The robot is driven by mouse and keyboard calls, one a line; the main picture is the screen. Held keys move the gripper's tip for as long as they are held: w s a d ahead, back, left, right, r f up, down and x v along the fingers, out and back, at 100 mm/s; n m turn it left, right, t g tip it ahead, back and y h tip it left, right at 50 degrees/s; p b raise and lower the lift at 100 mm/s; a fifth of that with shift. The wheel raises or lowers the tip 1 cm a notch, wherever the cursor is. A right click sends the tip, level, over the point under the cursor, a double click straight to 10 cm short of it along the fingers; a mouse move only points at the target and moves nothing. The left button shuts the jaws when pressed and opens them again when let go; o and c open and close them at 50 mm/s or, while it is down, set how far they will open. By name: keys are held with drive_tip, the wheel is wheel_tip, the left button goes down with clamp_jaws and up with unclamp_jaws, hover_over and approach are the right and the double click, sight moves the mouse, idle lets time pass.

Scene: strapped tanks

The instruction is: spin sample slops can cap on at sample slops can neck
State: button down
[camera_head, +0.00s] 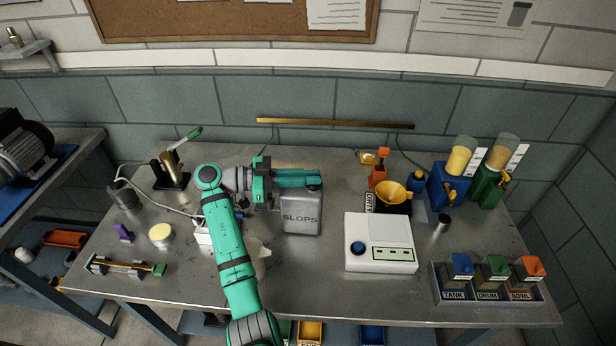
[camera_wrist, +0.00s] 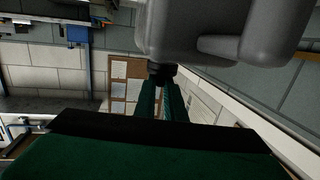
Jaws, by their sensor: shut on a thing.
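The sample slops can (camera_head: 301,218) is a grey can lettered SLOPS, standing upright on the bench near its middle. It also shows in the wrist view as a large grey body (camera_wrist: 225,30) at the top. My gripper (camera_head: 318,179) reaches in from the left over the can's top right, where the neck is. In the wrist view my gripper (camera_wrist: 164,84) has its green fingers close together, shut on the dark cap (camera_wrist: 162,71). The cap is right at the can's neck end. The fingers hide much of it, and I cannot tell how far it is seated. The neck itself is hidden.
A white box with a blue knob (camera_head: 380,243) stands right of the can. A yellow funnel (camera_head: 394,191) and an orange-topped item (camera_head: 379,170) are behind it. A tray of labelled small bins (camera_head: 490,297) sits at the front right. A brass rail (camera_head: 335,124) runs along the wall.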

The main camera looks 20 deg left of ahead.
drive_tip(key=shift+w+f+m+g+h, duration=0.1)
drive_tip(key=shift+m+g+h, duration=0.3)
drive_tip(key=shift+m+g, duration=0.55)
drive_tip(key=c, duration=1.7)
unclamp_jaws()
drive_tip(key=shift+c, duration=0.2)
drive_tip(key=shift+r, duration=1.45)
drive_tip(key=shift+n, duration=0.35)
